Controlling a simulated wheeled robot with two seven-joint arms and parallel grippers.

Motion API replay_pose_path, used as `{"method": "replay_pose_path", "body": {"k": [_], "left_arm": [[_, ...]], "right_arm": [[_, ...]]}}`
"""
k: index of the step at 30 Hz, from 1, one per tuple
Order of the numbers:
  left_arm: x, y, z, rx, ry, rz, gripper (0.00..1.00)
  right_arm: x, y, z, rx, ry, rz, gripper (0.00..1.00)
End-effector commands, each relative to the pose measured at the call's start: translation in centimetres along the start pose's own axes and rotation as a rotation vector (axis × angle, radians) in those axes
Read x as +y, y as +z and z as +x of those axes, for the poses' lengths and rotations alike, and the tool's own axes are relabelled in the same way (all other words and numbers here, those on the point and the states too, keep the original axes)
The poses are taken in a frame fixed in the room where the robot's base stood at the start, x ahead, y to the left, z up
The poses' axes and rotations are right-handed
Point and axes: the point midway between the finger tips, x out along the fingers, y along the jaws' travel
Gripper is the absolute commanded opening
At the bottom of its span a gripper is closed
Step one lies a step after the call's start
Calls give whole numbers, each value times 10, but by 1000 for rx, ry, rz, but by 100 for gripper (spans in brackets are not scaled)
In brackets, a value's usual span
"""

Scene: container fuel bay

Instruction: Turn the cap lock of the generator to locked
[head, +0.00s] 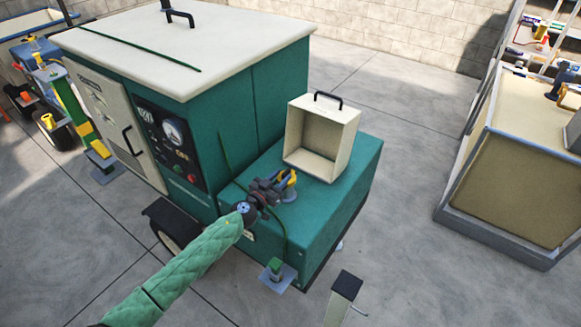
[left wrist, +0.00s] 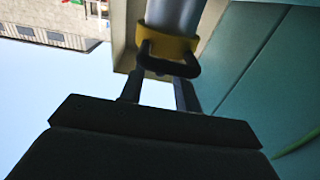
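The generator (head: 215,115) is a teal cabinet with a cream top. A lower teal box (head: 345,190) projects from its right side. On that box is a small yellow part (head: 289,178) over a round grey base (head: 288,196), which looks like the cap lock. My left gripper (head: 277,184) is right at it. In the left wrist view, the two fingers stand apart, reaching a yellow collar (left wrist: 172,42) with a dark loop below a grey cylinder (left wrist: 176,12). Whether they press on it is unclear, and the lock's setting cannot be read. My right gripper is not in view.
An open cream box (head: 322,140) with a black handle stands on the teal box behind the gripper. A control panel (head: 170,140) is on the cabinet. A large crate (head: 520,180) is at right, with clear floor between.

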Motion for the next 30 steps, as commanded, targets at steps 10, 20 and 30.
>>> {"method": "replay_pose_path", "body": {"k": [10,20,30], "left_arm": [[0,0,45,1,-1,0,33],[0,0,56,0,0,1,33],[0,0,56,0,0,0,0]], "right_arm": [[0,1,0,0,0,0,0],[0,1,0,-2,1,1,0],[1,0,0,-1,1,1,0]]}}
